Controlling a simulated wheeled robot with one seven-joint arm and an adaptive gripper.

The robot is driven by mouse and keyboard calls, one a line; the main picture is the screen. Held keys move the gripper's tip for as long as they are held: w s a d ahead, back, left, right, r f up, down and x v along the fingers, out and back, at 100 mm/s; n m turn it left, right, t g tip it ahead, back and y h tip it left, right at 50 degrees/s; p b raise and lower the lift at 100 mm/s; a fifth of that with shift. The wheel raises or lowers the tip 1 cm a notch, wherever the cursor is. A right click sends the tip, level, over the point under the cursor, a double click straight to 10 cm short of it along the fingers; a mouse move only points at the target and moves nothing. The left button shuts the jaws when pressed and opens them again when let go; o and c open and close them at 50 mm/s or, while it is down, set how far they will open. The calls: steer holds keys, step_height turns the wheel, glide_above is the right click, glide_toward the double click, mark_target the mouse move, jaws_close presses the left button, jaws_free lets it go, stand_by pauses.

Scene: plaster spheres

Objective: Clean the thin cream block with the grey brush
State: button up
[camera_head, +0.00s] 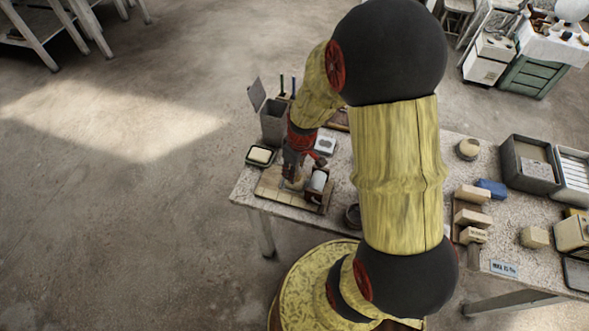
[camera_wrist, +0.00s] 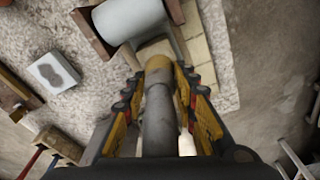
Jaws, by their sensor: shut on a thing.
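My gripper (camera_wrist: 160,85) is shut on a grey, round-handled tool with a tan end, which appears to be the grey brush (camera_wrist: 158,120). Its tan end points toward a pale cream piece (camera_wrist: 156,48) beside the cradle; I cannot tell whether they touch or whether this piece is the thin cream block. In the head view my gripper (camera_head: 291,180) is low over the tiled board (camera_head: 271,190); the brush is hardly distinguishable there. Another cream block (camera_head: 261,154) lies in a black tray at the table's left end.
A pale cylinder (camera_head: 318,180) lies in a wooden cradle close to my gripper. A grey bin (camera_head: 273,122) stands behind. A white square plate (camera_wrist: 54,73) lies to the left in the wrist view. Several blocks (camera_head: 472,194) and grey trays (camera_head: 529,163) occupy the table's right side.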

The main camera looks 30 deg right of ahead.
steer(key=shift+f+b, duration=0.4)
steer(key=shift+f, duration=0.2)
stand_by(0.6)
steer(key=shift+s+a+r, duration=0.1)
steer(key=shift+s+a, duration=0.25)
steer(key=shift+a, duration=0.1)
steer(key=shift+s+a, duration=0.4)
steer(key=shift+a, duration=0.1)
steer(key=shift+w+d, duration=0.1)
steer(key=shift+w+d+b, duration=0.15)
steer(key=shift+w+d, duration=0.55)
steer(key=shift+d, duration=0.2)
steer(key=shift+w+d+b, duration=0.15)
steer(key=shift+w+d, duration=0.55)
steer(key=shift+d, duration=0.2)
steer(key=shift+s+a, duration=0.1)
steer(key=shift+a, duration=0.05)
